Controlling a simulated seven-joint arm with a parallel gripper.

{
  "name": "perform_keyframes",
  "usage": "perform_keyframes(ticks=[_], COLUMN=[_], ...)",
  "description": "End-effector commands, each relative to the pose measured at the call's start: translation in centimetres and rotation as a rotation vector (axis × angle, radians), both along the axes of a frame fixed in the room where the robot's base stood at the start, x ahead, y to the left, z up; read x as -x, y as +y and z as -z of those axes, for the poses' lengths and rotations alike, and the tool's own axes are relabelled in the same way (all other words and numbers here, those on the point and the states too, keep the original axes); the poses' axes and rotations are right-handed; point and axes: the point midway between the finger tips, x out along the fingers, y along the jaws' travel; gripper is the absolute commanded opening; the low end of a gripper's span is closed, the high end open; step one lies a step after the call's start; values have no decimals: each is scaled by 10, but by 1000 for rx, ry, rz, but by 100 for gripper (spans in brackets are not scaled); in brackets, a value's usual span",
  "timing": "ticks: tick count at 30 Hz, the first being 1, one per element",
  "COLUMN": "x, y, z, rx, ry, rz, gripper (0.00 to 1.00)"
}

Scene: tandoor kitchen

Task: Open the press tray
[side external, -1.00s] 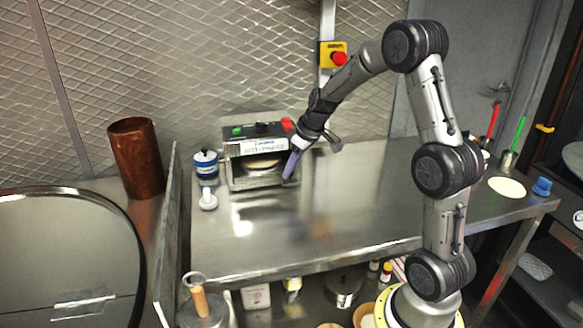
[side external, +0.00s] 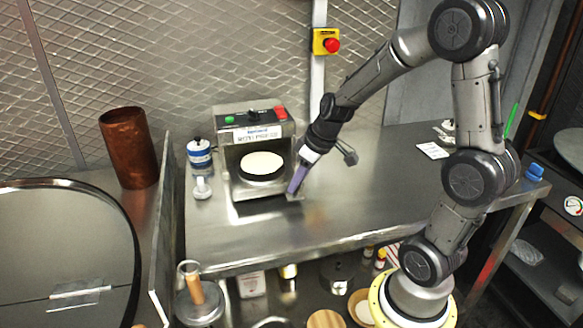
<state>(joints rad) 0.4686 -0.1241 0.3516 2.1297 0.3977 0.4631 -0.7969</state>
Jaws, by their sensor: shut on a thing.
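The press (side external: 252,132) is a grey metal box with a label and a row of coloured controls, standing on the steel counter against the wall. Its press tray (side external: 242,192) stands forward from the opening, low over the counter. A pale flat disc on a round black plate (side external: 262,179) shows in full above the tray. My gripper (side external: 294,189) points down at the tray's front right corner and is shut on its edge or handle. The fingers partly cover that spot, so the exact contact is hard to see.
A blue-and-white tin (side external: 200,153) and a small white-knobbed tool (side external: 202,188) stand left of the press. A copper cylinder (side external: 129,148) is farther left behind a metal divider. A red emergency button (side external: 331,44) is on the wall.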

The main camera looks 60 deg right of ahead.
Motion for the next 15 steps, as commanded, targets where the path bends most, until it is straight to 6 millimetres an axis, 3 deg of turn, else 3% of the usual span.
perform_keyframes(ticks=[6,15], x=[21,29], y=[22,30], z=[-2,-2], rx=[3,3], ry=[-6,-6], rz=[-2,1], gripper=[0,0])
